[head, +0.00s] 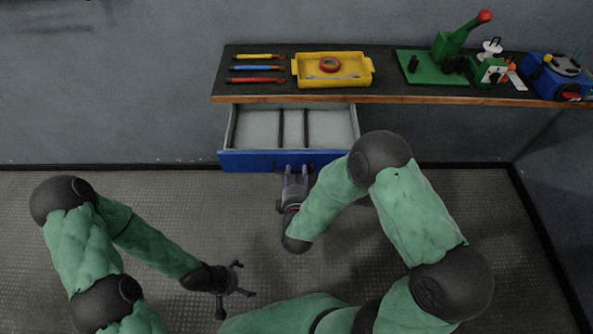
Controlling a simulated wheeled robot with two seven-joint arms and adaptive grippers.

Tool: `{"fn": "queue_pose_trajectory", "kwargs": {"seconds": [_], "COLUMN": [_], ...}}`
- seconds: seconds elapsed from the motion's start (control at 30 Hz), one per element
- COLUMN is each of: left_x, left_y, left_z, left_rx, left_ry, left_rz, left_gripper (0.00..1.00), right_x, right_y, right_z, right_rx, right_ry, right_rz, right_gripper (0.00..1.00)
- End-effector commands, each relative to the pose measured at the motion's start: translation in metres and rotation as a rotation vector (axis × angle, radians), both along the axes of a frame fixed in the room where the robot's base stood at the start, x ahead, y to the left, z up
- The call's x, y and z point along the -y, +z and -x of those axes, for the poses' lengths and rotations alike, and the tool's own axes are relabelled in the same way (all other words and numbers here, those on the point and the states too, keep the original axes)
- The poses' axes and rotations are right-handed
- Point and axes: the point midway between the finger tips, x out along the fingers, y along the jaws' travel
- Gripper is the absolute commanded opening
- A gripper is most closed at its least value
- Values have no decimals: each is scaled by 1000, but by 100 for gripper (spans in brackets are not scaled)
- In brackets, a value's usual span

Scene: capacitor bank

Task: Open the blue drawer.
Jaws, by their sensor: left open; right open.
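The blue drawer (245,161) is pulled out below the left part of the bench, so its grey inside with two dark dividers shows. My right gripper (294,170) is open at the middle of the drawer's blue front, with its fingertips at the front's lower part. I cannot tell whether they touch it, and the handle is not clearly visible. My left gripper (240,279) is open and empty, low over the floor and well apart from the drawer.
The bench top (390,92) carries several screwdrivers (257,68), a yellow tray (335,82) with a red tape roll (330,64), a green press (450,50) and a blue toolbox (560,78). The floor (200,200) before the drawer is clear on the left.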

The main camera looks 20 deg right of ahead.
Motion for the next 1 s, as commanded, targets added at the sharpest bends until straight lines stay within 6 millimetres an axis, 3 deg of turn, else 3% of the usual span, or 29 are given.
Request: {"fn": "queue_pose_trajectory", "kwargs": {"seconds": [0.4, 0.63, 1.0], "left_x": [0, 0, 0], "left_y": [0, 0, 0], "left_z": [0, 0, 0], "left_rx": [0, 0, 0], "left_ry": [0, 0, 0], "left_rz": [0, 0, 0], "left_gripper": [100, 100, 100], "right_x": [-23, -27, -27], "right_y": [17, 20, 20], "right_z": [75, 92, 95], "right_rx": [0, -1, -1], "right_ry": [6, 2, 0], "right_rz": [2, 1, 1], "right_gripper": [43, 43, 43]}}
